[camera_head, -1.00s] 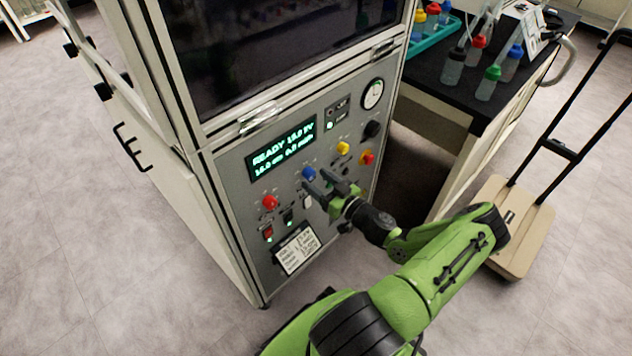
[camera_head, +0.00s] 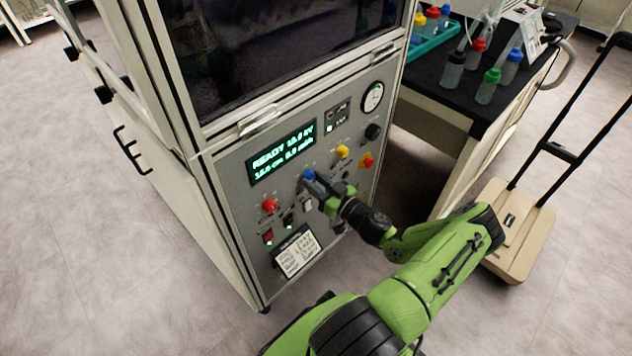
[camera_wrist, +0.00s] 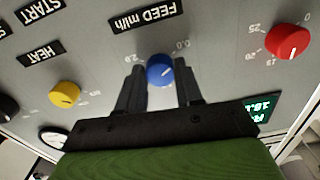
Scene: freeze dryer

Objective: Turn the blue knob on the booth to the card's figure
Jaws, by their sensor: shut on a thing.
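The blue knob (camera_head: 308,174) is on the booth's grey front panel (camera_head: 228,170), below the green-lit display (camera_head: 282,153). The display shows READY with a kV figure above and a cm figure and what looks like 0.0 ml/h below. My gripper (camera_head: 316,183) is at the knob, with one finger on each side. In the wrist view, which is upside down, the blue knob (camera_wrist: 159,69) sits between the fingers under the label FEED ml/h, with 0.0 and 2.0 marks beside it. The white card (camera_head: 298,253) is low on the panel; its handwriting is too small to read.
A red knob (camera_head: 270,205) and a yellow knob (camera_head: 342,152) flank the blue one. A red-and-yellow button (camera_head: 366,160), a black knob (camera_head: 373,131) and a gauge (camera_head: 373,97) are to the right. A bench with bottles and a cart (camera_head: 515,225) stand right.

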